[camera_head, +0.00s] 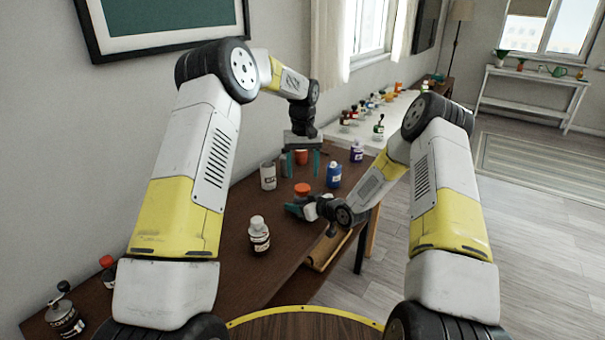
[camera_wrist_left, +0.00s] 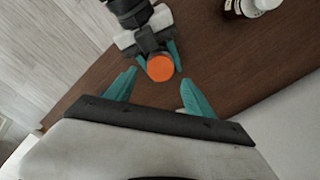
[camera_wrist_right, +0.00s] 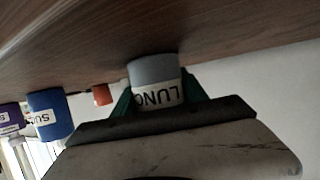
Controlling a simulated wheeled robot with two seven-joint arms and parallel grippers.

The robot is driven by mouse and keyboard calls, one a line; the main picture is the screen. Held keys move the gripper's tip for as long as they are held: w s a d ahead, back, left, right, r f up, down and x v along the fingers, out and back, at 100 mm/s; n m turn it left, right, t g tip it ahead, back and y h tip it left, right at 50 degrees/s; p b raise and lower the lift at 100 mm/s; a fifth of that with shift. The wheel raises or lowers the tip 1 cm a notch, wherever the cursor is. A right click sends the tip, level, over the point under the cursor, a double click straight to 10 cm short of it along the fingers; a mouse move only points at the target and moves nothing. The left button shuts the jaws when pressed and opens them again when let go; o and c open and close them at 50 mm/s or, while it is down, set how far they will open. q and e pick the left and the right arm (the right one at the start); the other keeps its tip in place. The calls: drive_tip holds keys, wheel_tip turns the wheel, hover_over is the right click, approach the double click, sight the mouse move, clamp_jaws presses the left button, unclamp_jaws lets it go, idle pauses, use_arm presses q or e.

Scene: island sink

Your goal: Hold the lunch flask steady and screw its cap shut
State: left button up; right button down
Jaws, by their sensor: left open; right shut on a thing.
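The lunch flask (camera_wrist_right: 158,92), grey with a white label reading "LUNC", is between the teal fingers of my right gripper (camera_wrist_right: 160,98), which is shut on it. It appears upright on the table. Its orange cap (camera_head: 302,189) sits on top, and it also shows in the left wrist view (camera_wrist_left: 160,67) between the right gripper's fingers. My left gripper (camera_head: 303,165) is open, pointing down above the cap, fingers apart and empty. In the left wrist view the cap lies between its fingertips (camera_wrist_left: 159,75), apart from them. How tightly the cap is seated cannot be told.
A white labelled can (camera_head: 268,177) and an orange item (camera_head: 285,165) stand behind. A blue bottle (camera_head: 334,175) and purple bottle (camera_head: 357,152) stand to the right. A dark bottle with white cap (camera_head: 259,236) stands front left.

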sight(302, 187)
use_arm(q)
wheel_tip(302, 187, up, 2)
drive_tip(key=shift+r+n, duration=0.25)
drive_tip(key=shift+n, duration=0.35)
drive_tip(key=shift+f, duration=4.05)
clamp_jaws()
drive_tip(key=m, duration=0.3)
